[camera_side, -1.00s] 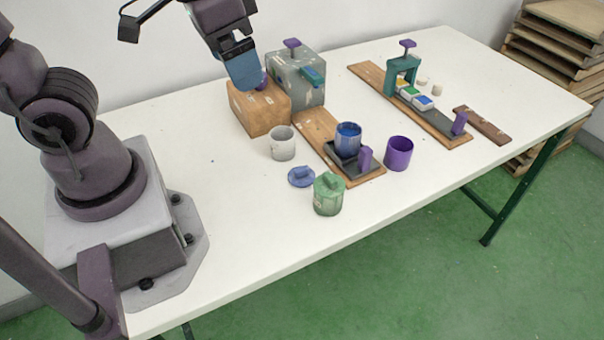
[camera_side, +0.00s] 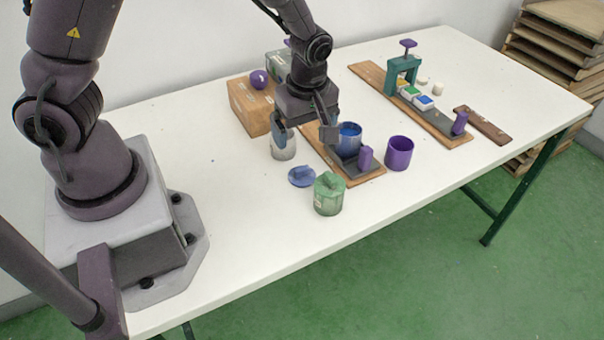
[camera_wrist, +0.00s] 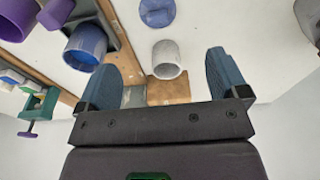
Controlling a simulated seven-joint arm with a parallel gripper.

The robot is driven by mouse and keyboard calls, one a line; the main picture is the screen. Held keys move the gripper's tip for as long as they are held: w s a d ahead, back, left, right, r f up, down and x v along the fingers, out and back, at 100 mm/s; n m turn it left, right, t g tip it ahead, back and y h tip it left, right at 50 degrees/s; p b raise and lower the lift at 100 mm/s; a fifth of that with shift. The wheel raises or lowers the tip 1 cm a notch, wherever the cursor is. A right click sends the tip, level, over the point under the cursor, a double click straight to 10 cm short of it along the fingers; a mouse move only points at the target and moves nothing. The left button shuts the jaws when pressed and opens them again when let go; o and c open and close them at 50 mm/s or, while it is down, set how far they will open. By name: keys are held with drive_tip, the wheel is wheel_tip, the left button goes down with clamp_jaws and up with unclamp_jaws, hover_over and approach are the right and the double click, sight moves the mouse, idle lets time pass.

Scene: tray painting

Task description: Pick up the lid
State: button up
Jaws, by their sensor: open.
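A loose blue lid (camera_side: 302,176) with a raised knob lies flat on the white table, left of the green pot. It also shows at the top of the wrist view (camera_wrist: 157,12). A green lid (camera_side: 328,180) sits on the green pot (camera_side: 328,203). My gripper (camera_side: 303,134) is open and empty, pointing down above the table, behind the blue lid and apart from it. In the wrist view its two blue fingers (camera_wrist: 160,62) are wide apart, with the pale cup (camera_wrist: 167,60) seen between them. In the side view my left finger partly covers this cup.
A blue cup (camera_side: 349,138) stands in a dark holder on a wooden board, close to my right finger. A purple cup (camera_side: 399,153) is to its right. A wooden block (camera_side: 249,108) with a purple ball stands behind. The table's left front is clear.

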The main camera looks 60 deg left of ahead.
sight(302, 168)
drive_tip(key=f, duration=0.4)
drive_tip(key=a+f, duration=0.1)
drive_tip(key=f, duration=0.2)
drive_tip(key=shift+f, duration=0.1)
drive_tip(key=f, duration=0.5)
drive_tip(key=shift+w+a, duration=0.2)
drive_tip(key=shift+a, duration=0.1)
drive_tip(key=c, duration=1)
